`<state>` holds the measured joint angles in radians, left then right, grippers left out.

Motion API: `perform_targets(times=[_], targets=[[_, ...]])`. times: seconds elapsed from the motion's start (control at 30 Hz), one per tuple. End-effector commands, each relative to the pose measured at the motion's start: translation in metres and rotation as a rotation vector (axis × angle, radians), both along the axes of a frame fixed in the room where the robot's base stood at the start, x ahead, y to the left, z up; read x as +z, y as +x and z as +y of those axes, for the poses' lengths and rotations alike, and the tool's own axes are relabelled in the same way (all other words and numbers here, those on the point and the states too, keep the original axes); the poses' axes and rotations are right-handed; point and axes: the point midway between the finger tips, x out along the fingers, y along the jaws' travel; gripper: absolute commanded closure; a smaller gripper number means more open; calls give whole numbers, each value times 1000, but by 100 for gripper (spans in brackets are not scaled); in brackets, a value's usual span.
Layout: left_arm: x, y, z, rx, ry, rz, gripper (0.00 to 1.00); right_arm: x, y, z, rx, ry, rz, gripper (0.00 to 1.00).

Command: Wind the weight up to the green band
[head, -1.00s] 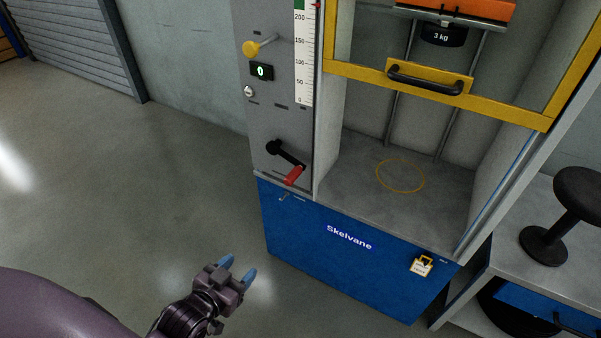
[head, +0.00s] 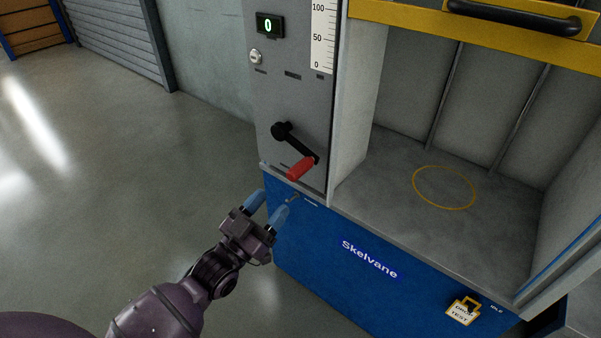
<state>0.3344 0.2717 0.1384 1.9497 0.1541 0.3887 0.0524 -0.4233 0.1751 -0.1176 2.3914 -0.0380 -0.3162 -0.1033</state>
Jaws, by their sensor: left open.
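The black crank (head: 296,143) with its red handle (head: 301,168) is on the machine's grey front panel, arm pointing down and right. The white scale (head: 322,38) stands above it, showing 0, 50 and 100. The green band and the weight are out of view above. My left gripper (head: 267,204), with blue fingertips, is open and empty. It appears below and left of the red handle, apart from it, in front of the blue base's top left corner. My right gripper is not in view.
A counter (head: 270,24) reads 0 above the crank. The yellow-framed guard (head: 480,26) with a black handle is raised above the bay floor with a yellow ring (head: 444,187). Floor at left is clear.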

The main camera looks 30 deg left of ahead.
Motion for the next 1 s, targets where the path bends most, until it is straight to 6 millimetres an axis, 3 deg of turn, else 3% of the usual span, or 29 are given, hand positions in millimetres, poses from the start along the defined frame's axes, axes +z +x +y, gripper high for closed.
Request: perform_targets(times=[0.53, 1.0], targets=[[30, 75, -8, 0, -1, 3, 46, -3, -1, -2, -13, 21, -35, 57], [37, 89, -9, 1, 1, 3, 46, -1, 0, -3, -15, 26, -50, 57]])
